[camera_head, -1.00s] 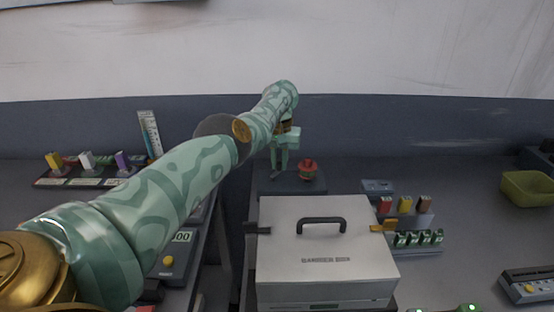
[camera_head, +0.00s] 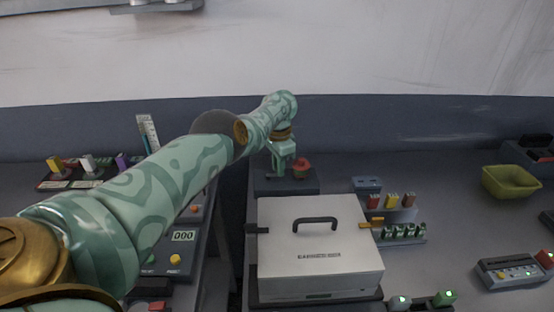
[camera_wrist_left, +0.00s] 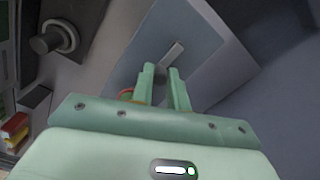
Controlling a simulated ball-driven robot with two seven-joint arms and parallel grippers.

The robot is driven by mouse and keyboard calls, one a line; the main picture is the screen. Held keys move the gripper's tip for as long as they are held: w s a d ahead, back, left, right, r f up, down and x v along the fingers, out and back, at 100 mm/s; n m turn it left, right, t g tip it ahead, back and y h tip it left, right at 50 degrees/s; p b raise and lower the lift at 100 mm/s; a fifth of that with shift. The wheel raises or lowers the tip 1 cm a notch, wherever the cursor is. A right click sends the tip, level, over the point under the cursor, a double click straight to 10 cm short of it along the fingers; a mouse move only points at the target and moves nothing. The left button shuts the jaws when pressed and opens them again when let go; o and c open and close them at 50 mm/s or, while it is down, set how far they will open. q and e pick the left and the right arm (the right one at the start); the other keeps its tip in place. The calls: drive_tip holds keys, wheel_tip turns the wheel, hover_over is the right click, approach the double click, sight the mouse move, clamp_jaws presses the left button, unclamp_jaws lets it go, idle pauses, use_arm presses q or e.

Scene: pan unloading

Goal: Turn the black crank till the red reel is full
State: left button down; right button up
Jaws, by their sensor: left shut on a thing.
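The red reel (camera_head: 301,170) stands on a dark base (camera_head: 287,185) behind the silver case in the head view. Part of its red rim (camera_wrist_left: 125,95) shows beside a finger in the left wrist view. My left gripper (camera_head: 281,170) is at that base, just left of the reel, pointing down. In the left wrist view its two fingers (camera_wrist_left: 162,72) are close together with a narrow gap, shut on the crank. A short grey bar (camera_wrist_left: 172,55) shows just past the fingertips. The black crank is mostly hidden by the gripper. How full the reel is cannot be told. My right gripper is out of view.
A silver case (camera_head: 315,245) with a black handle stands in front of the reel. Coloured blocks in a rack (camera_head: 392,205) and a green bowl (camera_head: 510,182) are to the right. A device with a counter (camera_head: 183,236) is at left. The wall is close behind.

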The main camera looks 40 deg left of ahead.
use_arm(q)
drive_tip(key=m+p, duration=0.1)
drive_tip(key=m, duration=0.1)
drive_tip(key=s+m+p, duration=0.1)
drive_tip(key=m+p, duration=0.1)
drive_tip(key=m, duration=0.1)
drive_tip(key=shift+s+d+r+m+p, duration=0.2)
drive_tip(key=shift+s+d+m+p, duration=0.05)
drive_tip(key=shift+d+m+p, duration=0.1)
drive_tip(key=m+p, duration=0.1)
drive_tip(key=s+m+p, duration=0.1)
drive_tip(key=m, duration=0.1)
drive_tip(key=m+p, duration=0.1)
drive_tip(key=m, duration=0.1)
drive_tip(key=shift+s+a, duration=0.1)
drive_tip(key=shift+s, duration=0.15)
drive_tip(key=m, duration=0.1)
drive_tip(key=m+p, duration=0.1)
drive_tip(key=m, duration=0.1)
drive_tip(key=shift+s+a+f+m, duration=0.1)
drive_tip(key=shift+s+a+m, duration=0.15)
drive_tip(key=shift+s+m, duration=0.15)
drive_tip(key=shift+s+a+m+p, duration=0.15)
drive_tip(key=shift+m+p, duration=0.15)
drive_tip(key=shift+m, duration=0.4)
drive_tip(key=shift+s+a+m+p, duration=0.15)
drive_tip(key=shift+m+p, duration=0.1)
drive_tip(key=shift+m, duration=0.4)
drive_tip(key=shift+f, duration=0.1)
